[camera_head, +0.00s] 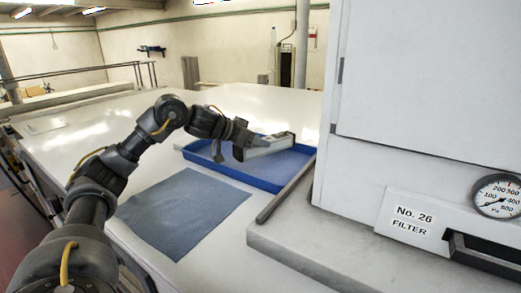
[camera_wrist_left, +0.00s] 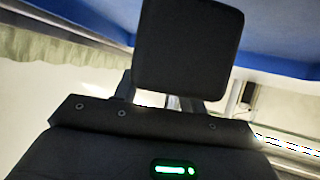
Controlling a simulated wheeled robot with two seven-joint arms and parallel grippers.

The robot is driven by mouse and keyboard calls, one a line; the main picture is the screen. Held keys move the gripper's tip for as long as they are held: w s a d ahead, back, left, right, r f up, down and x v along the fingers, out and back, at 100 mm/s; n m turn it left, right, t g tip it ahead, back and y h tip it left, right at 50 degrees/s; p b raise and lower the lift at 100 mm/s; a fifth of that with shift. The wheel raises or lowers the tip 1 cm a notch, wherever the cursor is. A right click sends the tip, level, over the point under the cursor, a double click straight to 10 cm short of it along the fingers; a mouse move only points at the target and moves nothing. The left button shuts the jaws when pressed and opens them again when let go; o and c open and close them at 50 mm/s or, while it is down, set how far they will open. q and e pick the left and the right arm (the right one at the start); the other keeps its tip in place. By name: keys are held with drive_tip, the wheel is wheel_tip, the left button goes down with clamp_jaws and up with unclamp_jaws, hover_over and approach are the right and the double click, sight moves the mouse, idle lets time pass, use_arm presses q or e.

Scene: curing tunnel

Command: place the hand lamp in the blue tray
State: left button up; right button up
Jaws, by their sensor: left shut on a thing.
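The hand lamp appears as a pale, flat, box-like thing with a dark edge (camera_head: 269,147), tilted over the blue tray (camera_head: 233,174) in the head view. My left gripper (camera_head: 243,145) is shut on its near left end. I cannot tell whether the lamp touches the tray floor. In the left wrist view, blue that looks like the tray (camera_wrist_left: 285,35) crosses the top right. A black square block and a dark body with a green light fill the middle and bottom there; I cannot tell which parts are gripper or lamp. My right gripper is not in view.
A blue-grey mat (camera_head: 183,212) lies in front of the tray on the white table (camera_head: 75,140). A large white cabinet (camera_head: 420,90) with a filter label and a gauge (camera_head: 497,196) stands at the right. A grey rail (camera_head: 285,190) runs between tray and cabinet.

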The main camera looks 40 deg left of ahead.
sight(258, 151)
use_arm(q)
drive_tip(key=f, duration=0.1)
drive_tip(key=a+f+p, duration=0.1)
drive_tip(key=f+p, duration=0.1)
drive_tip(key=shift+s+a+f, duration=0.2)
drive_tip(key=shift+s+a, duration=0.05)
drive_tip(key=shift+a, duration=0.1)
drive_tip(key=shift+a+f, duration=0.1)
drive_tip(key=shift+f, duration=0.1)
drive_tip(key=shift+w+d, duration=0.15)
drive_tip(key=shift+d, duration=0.05)
drive_tip(key=shift+w+d+f, duration=0.1)
drive_tip(key=shift+w+d, duration=0.3)
drive_tip(key=shift+d, duration=0.25)
drive_tip(key=o, duration=0.8)
drive_tip(key=shift+d, duration=0.15)
drive_tip(key=o, duration=0.4)
drive_tip(key=shift+f, duration=0.1)
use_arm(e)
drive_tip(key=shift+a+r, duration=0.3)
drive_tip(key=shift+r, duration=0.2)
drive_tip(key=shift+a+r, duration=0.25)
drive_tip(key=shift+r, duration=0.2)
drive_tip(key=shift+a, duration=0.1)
